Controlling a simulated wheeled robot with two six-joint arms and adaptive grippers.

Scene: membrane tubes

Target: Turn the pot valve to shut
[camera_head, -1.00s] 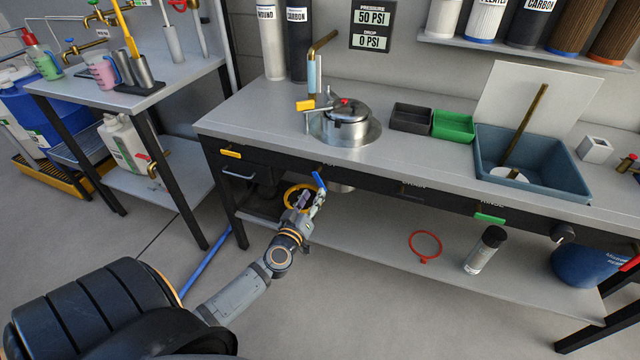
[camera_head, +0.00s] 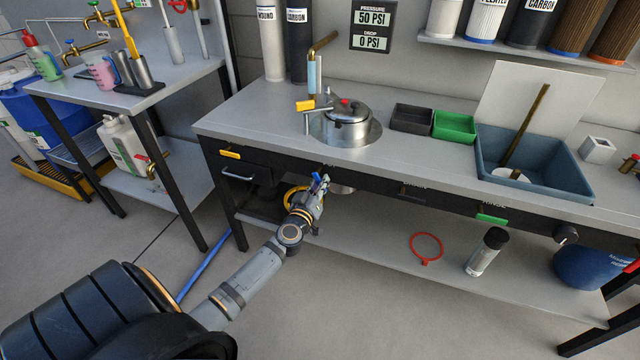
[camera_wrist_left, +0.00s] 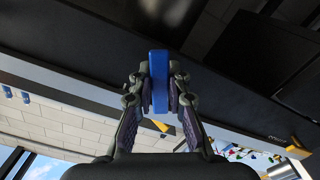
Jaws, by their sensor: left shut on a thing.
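The pot (camera_head: 347,114) is a round metal vessel with a red knob, set in the bench top. A blue lever handle (camera_head: 318,179) sits on the dark front edge of the bench below the pot. I take it as the pot valve. In the left wrist view the blue handle (camera_wrist_left: 158,80) stands upright between both fingers. My left gripper (camera_head: 320,186) is at the handle, and in the left wrist view its fingers (camera_wrist_left: 159,92) are shut on it. The handle's pivot is hidden. My right gripper is not in view.
A yellow handle (camera_head: 230,154) and a green handle (camera_head: 490,218) sit on the same bench front. The lower shelf (camera_head: 370,240) holds a red ring (camera_head: 425,247) and a cylinder (camera_head: 486,252). Floor in front is clear.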

